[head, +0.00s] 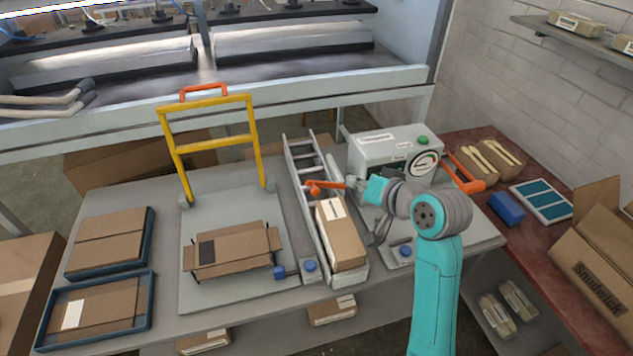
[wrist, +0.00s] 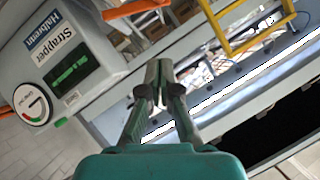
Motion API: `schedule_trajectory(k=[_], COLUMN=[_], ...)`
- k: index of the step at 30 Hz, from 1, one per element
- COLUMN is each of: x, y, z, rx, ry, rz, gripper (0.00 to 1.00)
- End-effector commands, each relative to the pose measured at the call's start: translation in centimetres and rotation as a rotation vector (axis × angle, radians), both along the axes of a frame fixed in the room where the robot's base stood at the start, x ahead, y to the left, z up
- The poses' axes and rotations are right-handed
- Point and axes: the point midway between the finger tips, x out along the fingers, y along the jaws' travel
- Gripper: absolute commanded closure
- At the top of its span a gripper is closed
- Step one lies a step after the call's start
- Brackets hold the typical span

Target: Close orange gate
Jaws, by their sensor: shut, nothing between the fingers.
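A short orange bar (head: 328,185), which looks like the orange gate, lies across the narrow roller lane (head: 298,160), behind a carton on it. Its left end has a round orange knob. An orange bar also shows at the top of the wrist view (wrist: 135,9). My gripper (head: 352,184) is at the right end of the bar, in front of the strapper (head: 385,150). I cannot tell whether it touches the bar. In the wrist view my gripper (wrist: 158,68) has its fingers together and empty, with the strapper (wrist: 68,62) to the left.
The carton (head: 342,238) sits on the lane. A yellow frame with an orange handle (head: 203,91) stands upright behind an open box (head: 232,250). Blue-rimmed trays (head: 148,250) lie at left. The strapper has an orange lever (head: 464,172) on its right. A red side table (head: 535,255) stands at right.

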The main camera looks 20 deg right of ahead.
Motion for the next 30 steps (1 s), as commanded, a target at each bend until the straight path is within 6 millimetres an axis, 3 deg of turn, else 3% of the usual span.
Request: schedule_trajectory(k=[6, 10, 27, 30], x=[-1.6, -1.2, 6.6, 6.6], y=[-1.2, -1.0, 2.2, 3.0], z=[1.0, 0.6, -4.4, -5.8], rx=[-0.015, -0.015, -0.016, -0.016], ry=[0.064, 0.072, 0.072, 0.073], rz=[0.076, 0.086, 0.085, 0.085], gripper=[1.00, 1.00, 1.00, 1.00])
